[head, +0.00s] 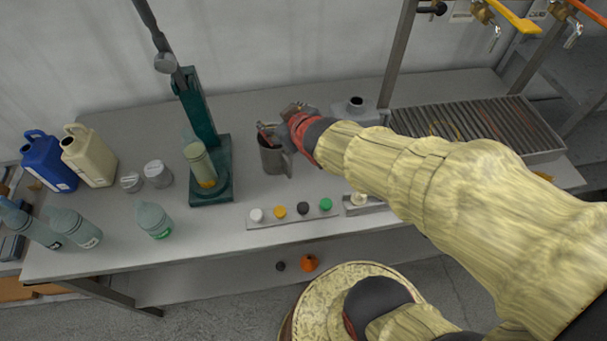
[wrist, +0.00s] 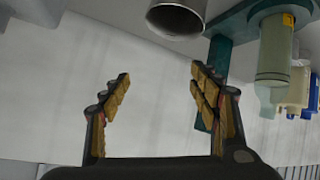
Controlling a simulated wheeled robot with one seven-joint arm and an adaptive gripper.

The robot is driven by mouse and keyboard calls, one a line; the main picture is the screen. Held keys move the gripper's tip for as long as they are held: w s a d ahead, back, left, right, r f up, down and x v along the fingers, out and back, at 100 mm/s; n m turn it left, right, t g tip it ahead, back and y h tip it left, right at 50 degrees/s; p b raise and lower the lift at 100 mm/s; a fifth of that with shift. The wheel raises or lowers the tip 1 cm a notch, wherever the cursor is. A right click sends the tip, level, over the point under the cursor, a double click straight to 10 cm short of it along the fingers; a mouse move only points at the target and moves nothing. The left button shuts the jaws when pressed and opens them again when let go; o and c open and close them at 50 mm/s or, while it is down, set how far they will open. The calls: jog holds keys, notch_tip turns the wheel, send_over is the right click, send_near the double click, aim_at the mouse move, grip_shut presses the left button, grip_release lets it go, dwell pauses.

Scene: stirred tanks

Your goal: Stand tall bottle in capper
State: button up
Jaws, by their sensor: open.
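The green capper (head: 220,197) stands on the bench, with its column and lever rising at the back. A tall pale-green bottle (head: 197,160) with a yellow-orange label stands on the capper's base, looking upright and apart from my gripper. In the wrist view, which is turned over, the bottle (wrist: 272,60) and the green capper (wrist: 225,55) show at the upper right. My gripper (wrist: 160,88) is open with nothing between its fingers. In the head view my gripper (head: 270,131) is right of the capper, by the grey metal mug (head: 273,158), with its fingertips partly hidden.
A strip (head: 290,216) holds several coloured caps at the bench front. Shorter bottles (head: 154,220) stand front left, with clear jars (head: 157,173), a blue jug (head: 47,160) and a beige jug (head: 88,155) behind. A slatted rack (head: 480,122) is right.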

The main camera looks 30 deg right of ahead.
jog(key=s+a+r+m+g, duration=0.1)
jog(key=s+a+r+g, duration=0.1)
jog(key=s, duration=0.8)
jog(key=s+a+r+m+g+y, duration=0.1)
jog(key=s+a+r+g, duration=0.1)
jog(key=s, duration=0.8)
jog(key=shift+a+m+g, duration=0.3)
jog(key=shift+a+g, duration=0.3)
jog(key=shift+g, duration=0.2)
